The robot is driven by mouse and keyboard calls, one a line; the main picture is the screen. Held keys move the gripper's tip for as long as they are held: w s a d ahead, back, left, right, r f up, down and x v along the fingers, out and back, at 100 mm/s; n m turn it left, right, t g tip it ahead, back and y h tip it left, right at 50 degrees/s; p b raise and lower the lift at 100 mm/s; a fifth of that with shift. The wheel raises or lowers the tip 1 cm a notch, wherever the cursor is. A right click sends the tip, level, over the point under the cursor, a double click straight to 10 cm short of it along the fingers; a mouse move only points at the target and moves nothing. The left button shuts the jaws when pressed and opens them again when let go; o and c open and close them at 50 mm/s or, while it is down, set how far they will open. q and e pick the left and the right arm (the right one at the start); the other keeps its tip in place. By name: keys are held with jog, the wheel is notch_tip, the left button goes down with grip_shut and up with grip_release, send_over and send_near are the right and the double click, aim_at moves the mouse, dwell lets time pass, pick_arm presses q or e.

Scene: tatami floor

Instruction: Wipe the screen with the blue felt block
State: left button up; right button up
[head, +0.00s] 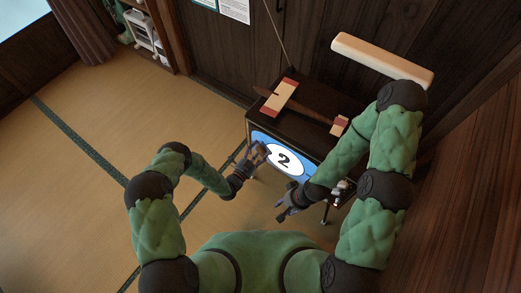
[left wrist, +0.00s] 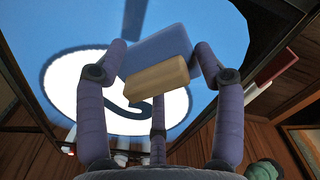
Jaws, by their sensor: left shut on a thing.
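The screen (head: 267,138) is a blue panel with a white oval and a black 2, on the front of a dark cabinet. It fills much of the left wrist view (left wrist: 60,70). My left gripper (head: 259,154) is at the left part of the screen. In the left wrist view its fingers are shut on the blue felt block (left wrist: 158,47), which has a tan back (left wrist: 156,78). The block is in front of the screen; I cannot tell whether it touches. My right gripper (head: 284,203) is open and empty, lower and in front of the cabinet.
The dark cabinet (head: 312,138) stands against a wooden wall, with red-and-cream pieces (head: 284,96) on top. A cream padded bar (head: 382,60) is behind it. A white shelf unit (head: 143,33) stands at the back left. The tatami floor (head: 110,110) at left is clear.

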pick_arm(q)
jog(key=shift+p+v, duration=0.3)
jog(key=shift+v, duration=2.4)
jog(key=shift+s, duration=0.1)
jog(key=shift+v, duration=1.4)
jog(key=shift+a, duration=0.1)
